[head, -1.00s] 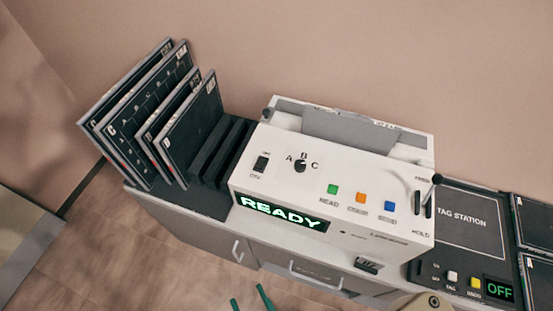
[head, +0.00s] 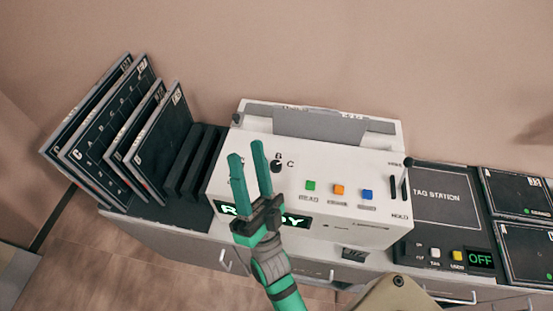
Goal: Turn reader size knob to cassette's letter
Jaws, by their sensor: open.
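The white reader (head: 345,225) stands on the counter. Its black size knob (head: 276,166) is on the sloped top panel, with the letters B and C visible beside it; the A is hidden behind my gripper. My green gripper (head: 247,152) is open and empty, its fingers pointing up in the picture just left of the knob. The display (head: 297,220) is partly covered by my gripper. Several dark cassettes (head: 158,145) stand in a rack at the left, some with letters that are too small to read surely.
Green, orange and blue buttons (head: 339,190) sit right of the knob, and a lever (head: 408,162) stands at the reader's right end. The tag station (head: 440,200) shows OFF, with more dark cassettes (head: 517,193) to its right.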

